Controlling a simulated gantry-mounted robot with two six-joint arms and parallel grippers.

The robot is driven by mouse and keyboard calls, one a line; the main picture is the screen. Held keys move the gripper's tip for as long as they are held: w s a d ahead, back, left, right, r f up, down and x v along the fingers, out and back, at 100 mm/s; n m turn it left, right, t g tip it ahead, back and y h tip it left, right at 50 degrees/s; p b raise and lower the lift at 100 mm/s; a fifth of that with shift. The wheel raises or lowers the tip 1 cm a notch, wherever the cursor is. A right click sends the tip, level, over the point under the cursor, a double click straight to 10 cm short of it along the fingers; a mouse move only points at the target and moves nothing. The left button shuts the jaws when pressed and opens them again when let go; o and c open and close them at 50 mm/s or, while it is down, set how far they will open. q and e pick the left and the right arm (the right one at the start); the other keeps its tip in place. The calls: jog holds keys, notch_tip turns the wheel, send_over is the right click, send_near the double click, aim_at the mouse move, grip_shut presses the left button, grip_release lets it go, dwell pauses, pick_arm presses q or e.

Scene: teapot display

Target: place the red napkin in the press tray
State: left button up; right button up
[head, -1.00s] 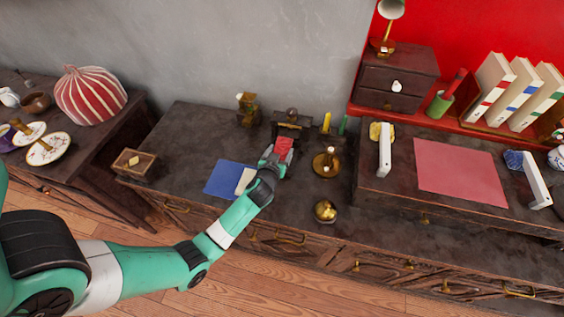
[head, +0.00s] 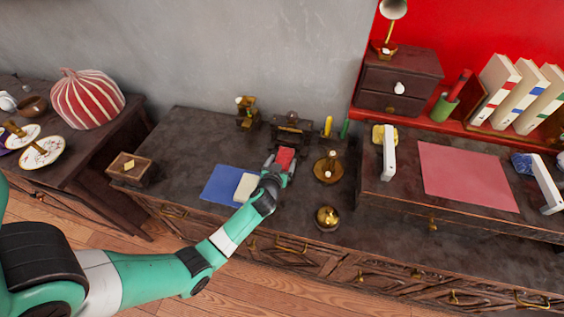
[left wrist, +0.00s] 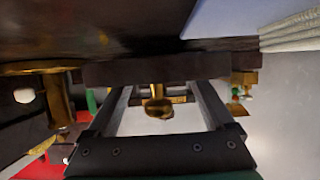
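The red napkin (head: 286,157) shows as a small red patch between the fingers of my left gripper (head: 281,161) in the head view. The dark press (head: 291,129) stands just behind it; I cannot make out its tray. In the left wrist view, the two fingers of my left gripper (left wrist: 162,100) stand apart, with a dark slab across their tips. I cannot tell whether the fingers grip the napkin or only stand around it. A brass knob (left wrist: 158,106) shows through the gap. My right gripper is not in view.
A blue mat (head: 221,184) with a pale cloth (head: 245,187) lies left of the gripper. A brass candle holder (head: 328,169) and a brass bowl (head: 327,217) stand close on the right. A small wooden box (head: 130,168) is at the left end. Free table top lies between box and mat.

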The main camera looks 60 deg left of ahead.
pick_arm(q)
jog(key=shift+r, duration=0.1)
jog(key=shift+r+p, duration=0.2)
jog(key=shift+p, duration=0.2)
jog(key=p+v, duration=0.3)
jog(key=v, duration=0.7)
jog(key=shift+s+d+r, duration=0.1)
jog(key=shift+s+d, duration=0.1)
jog(key=shift+d, duration=0.1)
jog(key=shift+s+d+r, duration=0.2)
jog(key=shift+s+d, duration=0.2)
